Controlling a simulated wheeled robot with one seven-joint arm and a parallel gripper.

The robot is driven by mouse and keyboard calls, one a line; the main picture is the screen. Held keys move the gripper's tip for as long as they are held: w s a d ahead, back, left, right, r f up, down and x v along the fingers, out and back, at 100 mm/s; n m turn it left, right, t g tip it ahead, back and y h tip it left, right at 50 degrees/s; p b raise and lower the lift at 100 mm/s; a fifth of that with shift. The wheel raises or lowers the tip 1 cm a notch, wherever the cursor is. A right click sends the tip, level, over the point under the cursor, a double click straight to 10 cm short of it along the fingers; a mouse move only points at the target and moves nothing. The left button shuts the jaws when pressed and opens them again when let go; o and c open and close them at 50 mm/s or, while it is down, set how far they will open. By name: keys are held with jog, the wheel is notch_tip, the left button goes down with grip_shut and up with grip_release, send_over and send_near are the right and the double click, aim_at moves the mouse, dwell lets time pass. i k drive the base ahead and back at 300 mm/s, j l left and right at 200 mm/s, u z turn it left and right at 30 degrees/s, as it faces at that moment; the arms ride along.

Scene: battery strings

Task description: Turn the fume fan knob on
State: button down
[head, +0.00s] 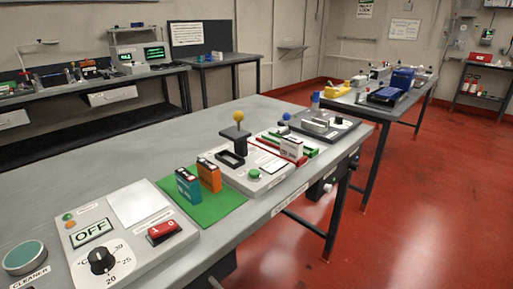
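No part of my gripper shows in the head view. No label reading fume fan is legible. A black round knob (338,122) sits on a pale panel (350,125) near the far end of the grey bench, beside a blue upright part (315,101); its marks are too small to read. Another black knob (102,260) is on the near panel (77,236), with a scale marked 20, 25, 30 and °C. That panel also has a display reading OFF (92,231) and a red rocker switch (165,231) marked 1 and 0.
A green mat (212,211) bears a teal battery (188,185) and an orange battery (209,174). Beyond it stands a press-like device with a yellow ball (239,116) and a green button (254,174). A round CLEANER pad (24,257) is at the near left. Red floor (400,220) is open at right.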

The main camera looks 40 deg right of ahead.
aim_at(353, 165)
jog(key=z, duration=1.3)
jog(key=i+l+u, duration=0.25)
jog(key=i+l, duration=0.3)
